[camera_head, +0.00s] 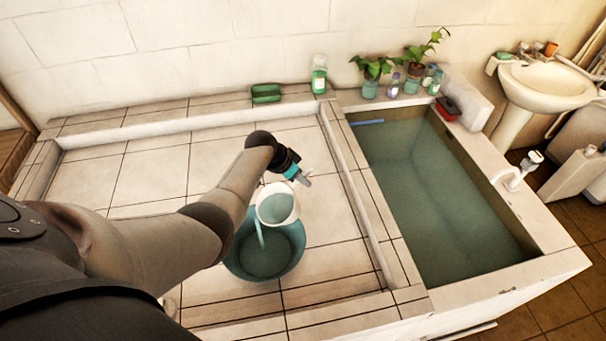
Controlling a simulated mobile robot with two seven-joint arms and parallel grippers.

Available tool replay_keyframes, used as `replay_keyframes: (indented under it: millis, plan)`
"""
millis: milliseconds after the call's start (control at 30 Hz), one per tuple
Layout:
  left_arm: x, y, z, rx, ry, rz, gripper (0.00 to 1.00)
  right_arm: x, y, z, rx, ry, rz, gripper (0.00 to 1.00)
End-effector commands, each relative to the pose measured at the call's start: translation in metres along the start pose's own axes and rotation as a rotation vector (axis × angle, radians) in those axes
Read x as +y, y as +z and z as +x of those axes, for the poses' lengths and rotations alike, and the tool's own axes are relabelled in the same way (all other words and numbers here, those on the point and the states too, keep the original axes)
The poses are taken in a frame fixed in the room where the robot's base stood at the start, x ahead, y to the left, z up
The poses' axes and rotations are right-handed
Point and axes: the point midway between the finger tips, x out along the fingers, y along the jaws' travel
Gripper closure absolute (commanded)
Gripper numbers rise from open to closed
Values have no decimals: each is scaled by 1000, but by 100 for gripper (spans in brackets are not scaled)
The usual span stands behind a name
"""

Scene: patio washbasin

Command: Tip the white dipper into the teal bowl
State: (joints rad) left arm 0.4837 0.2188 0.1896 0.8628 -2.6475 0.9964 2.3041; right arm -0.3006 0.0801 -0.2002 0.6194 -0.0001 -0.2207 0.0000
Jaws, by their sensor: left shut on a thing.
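The white dipper (279,216) is held tilted above the teal bowl (296,258), with its mouth turned toward the bowl. Pale water shows inside the dipper, and a thin pale stream runs from its lower left edge down into the bowl. The bowl stands upright on the tiled counter and holds greenish liquid; the dipper hides its far rim. My left gripper (301,179) is shut at the far side of the dipper, where its handle is; the grip itself is mostly hidden. My right gripper is not in view.
A water-filled basin (440,200) lies to the right behind a raised tiled edge (362,190). The counter right of the bowl is clear.

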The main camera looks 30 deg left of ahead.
Motion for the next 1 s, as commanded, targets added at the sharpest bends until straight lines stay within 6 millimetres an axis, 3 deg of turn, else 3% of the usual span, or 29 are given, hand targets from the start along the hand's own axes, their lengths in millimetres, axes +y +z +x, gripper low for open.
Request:
replay_keyframes:
  millis: [267, 1000]
  plan:
    - [0, 2, -21, 167, -4, -1, 100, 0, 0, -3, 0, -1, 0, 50]
    - [0, 25, -46, 454, -2, 0, 100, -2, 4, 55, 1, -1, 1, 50]
